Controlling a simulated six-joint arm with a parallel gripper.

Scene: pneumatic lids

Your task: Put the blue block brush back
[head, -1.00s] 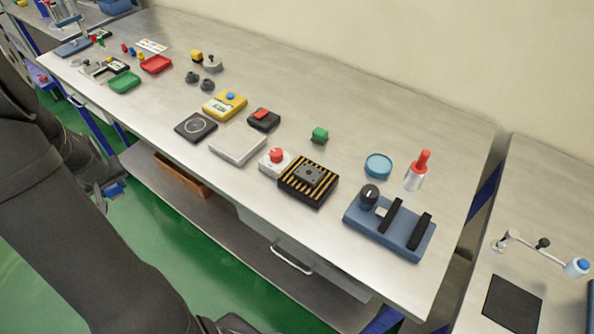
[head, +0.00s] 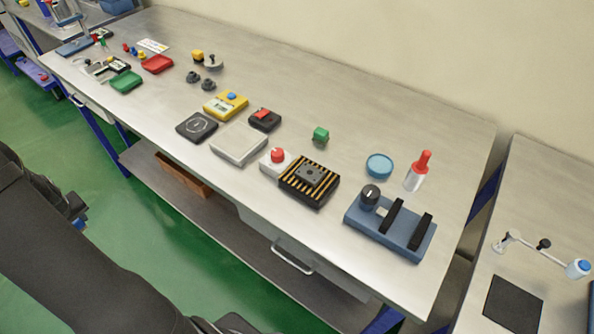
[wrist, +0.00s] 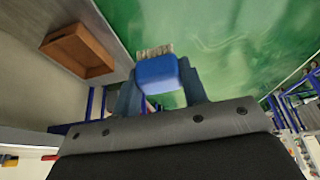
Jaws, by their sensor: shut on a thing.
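The blue block brush (wrist: 156,73) has a blue body and pale bristles pointing away from me in the wrist view. My gripper (wrist: 160,88) is shut on it, with a finger on each side of the block. In the head view my gripper (head: 76,208) is at the left, out over the green floor in front of the bench. Only a small blue bit of the brush (head: 81,222) shows there. The brush is in the air, apart from the bench.
A brown wooden tray (head: 180,175) stands on the bench's lower shelf; it also shows in the wrist view (wrist: 88,42). The steel worktop (head: 330,90) holds several devices, coloured trays and knobs. A drawer with a handle (head: 292,258) hangs under the front edge.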

